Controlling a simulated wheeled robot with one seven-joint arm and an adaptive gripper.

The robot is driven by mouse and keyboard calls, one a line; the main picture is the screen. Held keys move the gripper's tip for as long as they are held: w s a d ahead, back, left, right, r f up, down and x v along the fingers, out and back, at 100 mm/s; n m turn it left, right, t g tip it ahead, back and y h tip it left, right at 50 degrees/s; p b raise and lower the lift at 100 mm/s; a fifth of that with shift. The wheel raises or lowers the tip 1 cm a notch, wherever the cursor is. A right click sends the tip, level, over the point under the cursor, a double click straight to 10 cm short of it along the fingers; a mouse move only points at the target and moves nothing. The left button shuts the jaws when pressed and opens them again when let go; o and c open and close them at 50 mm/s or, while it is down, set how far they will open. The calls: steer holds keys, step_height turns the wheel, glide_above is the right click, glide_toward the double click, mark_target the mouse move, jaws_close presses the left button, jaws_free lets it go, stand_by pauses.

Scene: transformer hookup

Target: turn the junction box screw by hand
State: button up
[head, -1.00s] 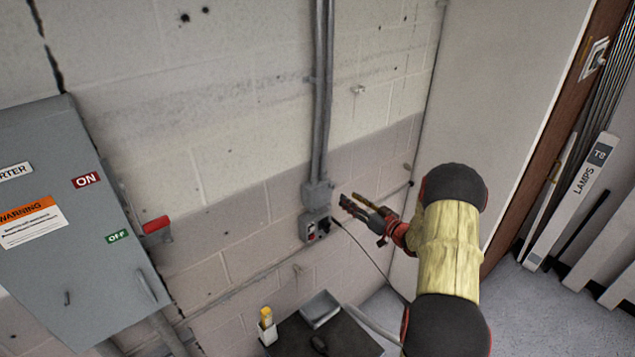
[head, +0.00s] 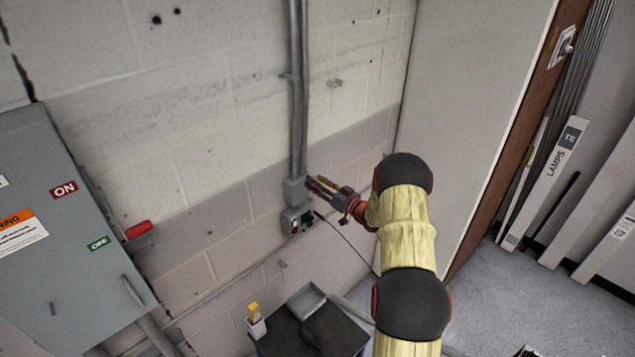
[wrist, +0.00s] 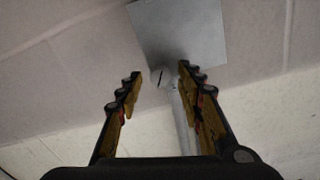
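The grey junction box (head: 295,191) is on the wall at the lower end of two vertical conduits. In the wrist view its plain grey face (wrist: 182,28) shows at the top. My gripper (wrist: 158,74) is open and empty, with one finger on each side of the screw in the picture. A gap shows on both sides; I cannot tell how far the tips are from it in depth. In the head view my gripper (head: 311,187) is just right of the box.
An outlet box (head: 297,221) with a black cable sits just below. A grey conduit (wrist: 185,125) runs from the box between my fingers in the wrist view. A grey cabinet (head: 60,240) with a red-handled lever is at left. A dark cart (head: 345,338) stands below.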

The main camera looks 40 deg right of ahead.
jaws_close()
stand_by(0.5)
